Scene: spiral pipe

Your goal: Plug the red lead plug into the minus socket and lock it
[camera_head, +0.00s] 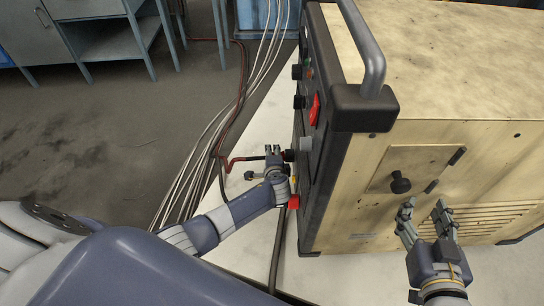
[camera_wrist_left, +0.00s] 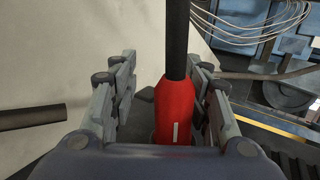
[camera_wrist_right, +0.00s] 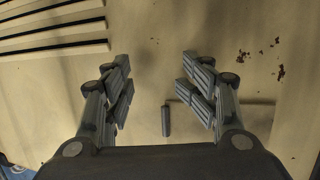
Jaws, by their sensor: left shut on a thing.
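My left gripper (camera_head: 273,152) is close to the dark front panel (camera_head: 312,170) of the beige machine. In the left wrist view it (camera_wrist_left: 166,90) is shut on the red lead plug (camera_wrist_left: 174,110), with a black lead running up from it. The plug's front end is hidden by the gripper. A red piece (camera_head: 293,202) and a grey knob-like part (camera_head: 306,143) show low on the panel. I cannot tell which part is the minus socket. My right gripper (camera_head: 425,217) is open and empty before the machine's side; it also shows in the right wrist view (camera_wrist_right: 156,85).
The beige machine (camera_head: 450,60) fills the right, with a grey handle (camera_head: 366,50) and a dark latch knob (camera_head: 400,182) on its side. Pale cables (camera_head: 215,125) and a red cable (camera_head: 240,90) run left of the panel. A shelf unit (camera_head: 110,35) stands far left.

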